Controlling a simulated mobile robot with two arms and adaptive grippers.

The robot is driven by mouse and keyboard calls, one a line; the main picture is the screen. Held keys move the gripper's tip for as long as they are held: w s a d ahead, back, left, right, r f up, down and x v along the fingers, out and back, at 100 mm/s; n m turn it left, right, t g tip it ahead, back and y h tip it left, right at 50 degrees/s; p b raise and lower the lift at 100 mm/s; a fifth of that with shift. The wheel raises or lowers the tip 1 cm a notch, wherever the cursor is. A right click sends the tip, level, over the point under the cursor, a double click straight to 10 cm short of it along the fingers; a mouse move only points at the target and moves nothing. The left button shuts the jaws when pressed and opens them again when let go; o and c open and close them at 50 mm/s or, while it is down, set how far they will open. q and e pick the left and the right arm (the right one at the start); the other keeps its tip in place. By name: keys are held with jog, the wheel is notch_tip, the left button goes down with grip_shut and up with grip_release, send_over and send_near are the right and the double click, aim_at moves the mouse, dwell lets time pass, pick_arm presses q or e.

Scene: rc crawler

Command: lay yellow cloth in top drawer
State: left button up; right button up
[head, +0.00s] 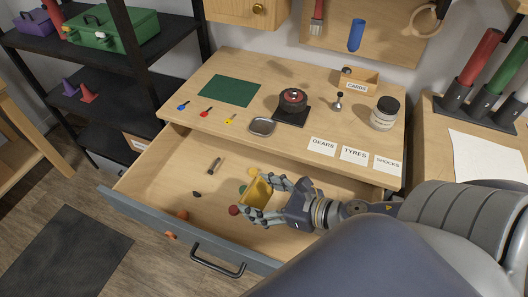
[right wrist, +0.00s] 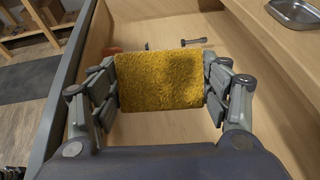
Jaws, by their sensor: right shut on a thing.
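The yellow cloth (head: 258,190) is a small folded pad held over the open top drawer. In the right wrist view the cloth (right wrist: 158,80) fills the gap between the fingers. My right gripper (head: 266,197) is shut on the cloth, with its fingers (right wrist: 160,88) against both side edges. The top drawer (head: 160,160) is pulled well out, with a blue-grey front (head: 150,215) and a black handle (head: 217,262). Whether the cloth touches the drawer floor cannot be told. My left gripper is not in view.
Small items lie in the drawer, including a dark red ball (head: 233,210), an orange piece (head: 181,214) and a dark rod (head: 215,165). The worktop above holds a green mat (head: 230,90), a metal tray (head: 262,126) and a jar (head: 384,113). The drawer's left part has bare floor.

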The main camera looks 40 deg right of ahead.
aim_at(254, 186)
notch_tip(254, 186, up, 15)
jog(key=w+n+g+y, duration=0.2)
jog(key=n+g+y, duration=0.2)
jog(key=n+y, duration=0.1)
jog(key=shift+a+r+n+g+y, duration=0.15)
jog(key=shift+n+g+y, duration=0.25)
jog(key=shift+n, duration=0.4)
